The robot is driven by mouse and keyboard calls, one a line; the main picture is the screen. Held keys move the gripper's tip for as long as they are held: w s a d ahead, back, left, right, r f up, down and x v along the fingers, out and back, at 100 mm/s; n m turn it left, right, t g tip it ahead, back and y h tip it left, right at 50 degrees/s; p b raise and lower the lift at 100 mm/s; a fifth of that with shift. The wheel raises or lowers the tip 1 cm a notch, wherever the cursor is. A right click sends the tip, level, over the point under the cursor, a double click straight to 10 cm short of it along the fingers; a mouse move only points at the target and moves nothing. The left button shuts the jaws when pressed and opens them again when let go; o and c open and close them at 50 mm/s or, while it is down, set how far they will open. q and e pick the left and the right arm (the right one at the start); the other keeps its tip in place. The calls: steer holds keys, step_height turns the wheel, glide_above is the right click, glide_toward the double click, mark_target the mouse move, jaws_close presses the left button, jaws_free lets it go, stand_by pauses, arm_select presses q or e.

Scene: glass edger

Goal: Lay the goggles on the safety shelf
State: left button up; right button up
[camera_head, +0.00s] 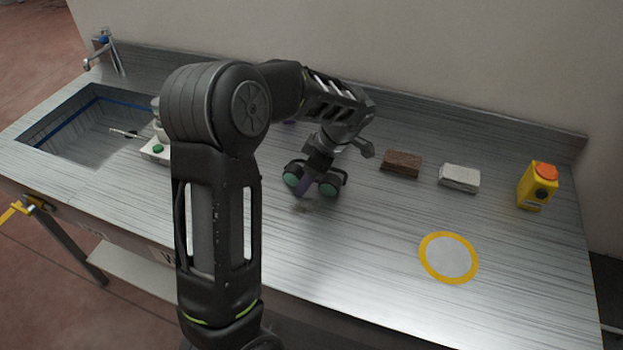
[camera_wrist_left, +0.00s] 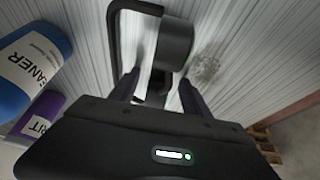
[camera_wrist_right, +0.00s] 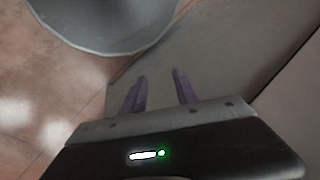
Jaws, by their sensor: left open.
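The goggles (camera_head: 328,185), dark-framed with round green lenses, rest on the metal bench. My left gripper (camera_head: 308,183) is over them, pointing down. In the left wrist view, the dark goggles (camera_wrist_left: 175,45) reach between the open fingers of my left gripper (camera_wrist_left: 158,90); whether the fingers touch them I cannot tell. A pale shelf (camera_head: 128,268) shows below the bench's front edge; whether it is the safety shelf I cannot tell. My right gripper (camera_wrist_right: 160,85) is open and empty, away from the bench top, and out of the head view.
A yellow ring mark (camera_head: 448,257) lies on clear bench. A sink (camera_head: 85,130) is at left. A blue cleaner bottle (camera_wrist_left: 30,70) is near my left gripper.

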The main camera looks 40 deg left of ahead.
arm_select(q)
steer(key=shift+c, duration=0.3)
jaws_close()
stand_by(0.5)
